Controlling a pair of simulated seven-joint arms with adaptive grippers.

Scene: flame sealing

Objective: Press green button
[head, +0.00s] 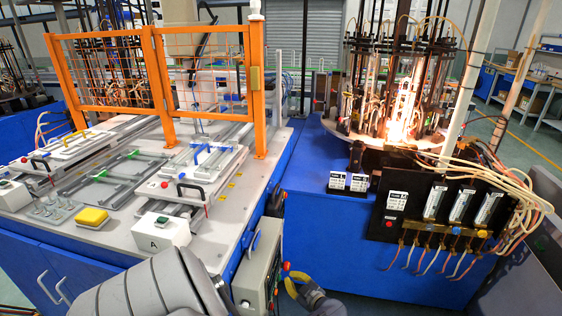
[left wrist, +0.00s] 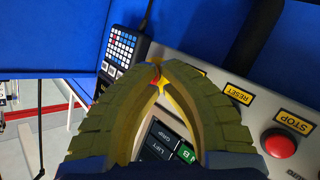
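My left gripper (head: 290,283) is at the bottom middle of the head view, against the front edge of the grey control box (head: 254,268). In the left wrist view its ribbed yellow-green fingers (left wrist: 160,80) come together at the tips, over the control panel (left wrist: 225,72). A small patch of red and yellow shows between and behind the tips. A green-marked spot (left wrist: 185,152) shows on the panel between the fingers, partly covered by them. My right gripper is not in view.
A large red button (left wrist: 279,143) sits by the STOP label, with a RESET label (left wrist: 238,93) nearby. A dark keypad (left wrist: 122,50) stands beyond the tips. The white worktable (head: 215,190) with orange fence (head: 155,75) is left; the blue machine cabinet (head: 325,230) is right.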

